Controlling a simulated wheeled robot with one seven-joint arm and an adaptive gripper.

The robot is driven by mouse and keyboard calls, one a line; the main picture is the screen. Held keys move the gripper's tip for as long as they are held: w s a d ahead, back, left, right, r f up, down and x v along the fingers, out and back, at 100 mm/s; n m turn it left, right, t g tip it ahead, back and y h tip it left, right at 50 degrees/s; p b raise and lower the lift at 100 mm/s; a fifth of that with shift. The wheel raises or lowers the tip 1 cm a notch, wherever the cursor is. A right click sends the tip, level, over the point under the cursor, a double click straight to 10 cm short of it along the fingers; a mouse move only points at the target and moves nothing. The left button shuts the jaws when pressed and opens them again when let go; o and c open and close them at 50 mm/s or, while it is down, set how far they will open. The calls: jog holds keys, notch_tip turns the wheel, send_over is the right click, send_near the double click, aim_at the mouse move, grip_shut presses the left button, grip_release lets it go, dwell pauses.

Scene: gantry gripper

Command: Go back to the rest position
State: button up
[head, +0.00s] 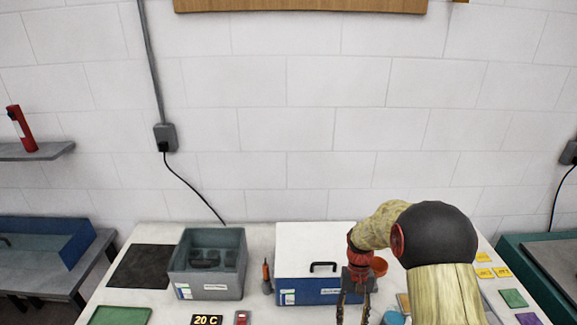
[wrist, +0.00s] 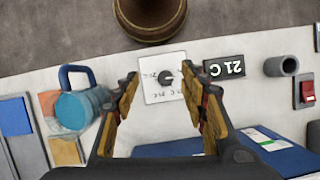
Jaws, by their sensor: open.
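My gripper (head: 353,312) points down in front of the blue-and-white box (head: 310,290) on the white table. In the wrist view my gripper (wrist: 161,82) has its two fingers spread apart with nothing between them. A white dial plate (wrist: 165,84) with a black knob shows beyond the fingertips. My arm comes in from the right and hides part of the table and the box's right side. No mark for a rest position shows.
A display (wrist: 224,68) and red switch (wrist: 306,92) are right. In the head view, a grey open box (head: 208,290), screwdriver (head: 267,278) and orange cup (head: 379,265) stand nearby. Space above the table's left is free.

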jog(key=s+a+r+n+t+b, duration=0.1)
jog(key=s+r+t+b, duration=0.5)
jog(key=s+r, duration=1.6)
notch_tip(320, 180, up, 3)
jog(key=t, duration=0.4)
jog(key=shift+s+h, duration=0.25)
jog(key=shift+h, duration=0.05)
jog(key=shift+r, duration=0.1)
jog(key=shift+c, duration=0.2)
